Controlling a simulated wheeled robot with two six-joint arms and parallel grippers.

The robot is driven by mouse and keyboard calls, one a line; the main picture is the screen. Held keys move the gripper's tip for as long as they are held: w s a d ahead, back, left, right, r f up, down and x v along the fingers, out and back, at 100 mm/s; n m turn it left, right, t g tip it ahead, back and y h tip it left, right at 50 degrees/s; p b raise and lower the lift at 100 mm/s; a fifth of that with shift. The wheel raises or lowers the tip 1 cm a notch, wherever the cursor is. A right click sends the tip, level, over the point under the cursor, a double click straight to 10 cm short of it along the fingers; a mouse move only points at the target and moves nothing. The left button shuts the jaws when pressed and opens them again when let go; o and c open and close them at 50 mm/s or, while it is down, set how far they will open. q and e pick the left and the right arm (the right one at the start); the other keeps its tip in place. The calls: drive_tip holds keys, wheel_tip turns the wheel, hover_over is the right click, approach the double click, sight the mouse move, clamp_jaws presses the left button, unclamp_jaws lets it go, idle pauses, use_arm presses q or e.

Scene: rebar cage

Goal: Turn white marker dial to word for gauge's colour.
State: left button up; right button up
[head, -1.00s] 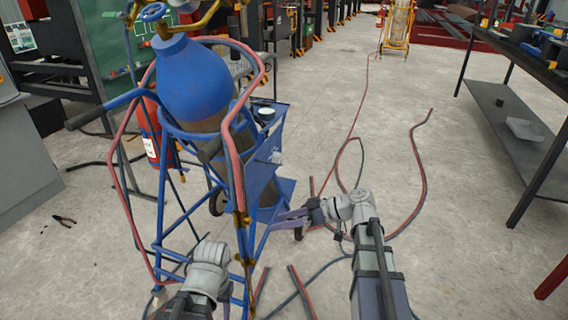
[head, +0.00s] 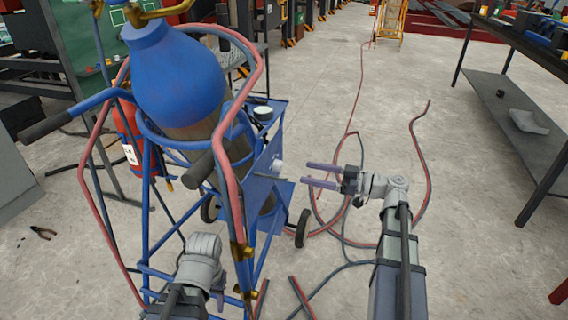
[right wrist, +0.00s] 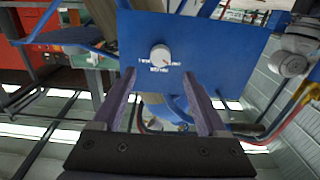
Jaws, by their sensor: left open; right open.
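The white marker dial (head: 277,167) sticks out of a blue panel on the cylinder cart. In the right wrist view the dial (right wrist: 160,54) is a round white knob with small words at its left, right and below, too small to read surely. Its pointer direction is unclear. My right gripper (head: 306,173) is open and empty, pointing at the dial from the right with a gap between. A round dark-rimmed thing with a pale face (head: 263,112) lies on the cart's top; I cannot tell if it is the gauge. My left gripper (head: 219,298) is low, mostly hidden behind its wrist.
The blue gas cylinder (head: 176,72) stands in the cart, with red and dark hoses (head: 257,70) draped around its frame. A red extinguisher (head: 129,135) is behind it. More hoses (head: 425,150) lie on the floor.

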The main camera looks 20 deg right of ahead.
sight(282, 167)
drive_tip(key=shift+x, duration=3.9)
drive_tip(key=shift+c, duration=0.3)
clamp_jaws()
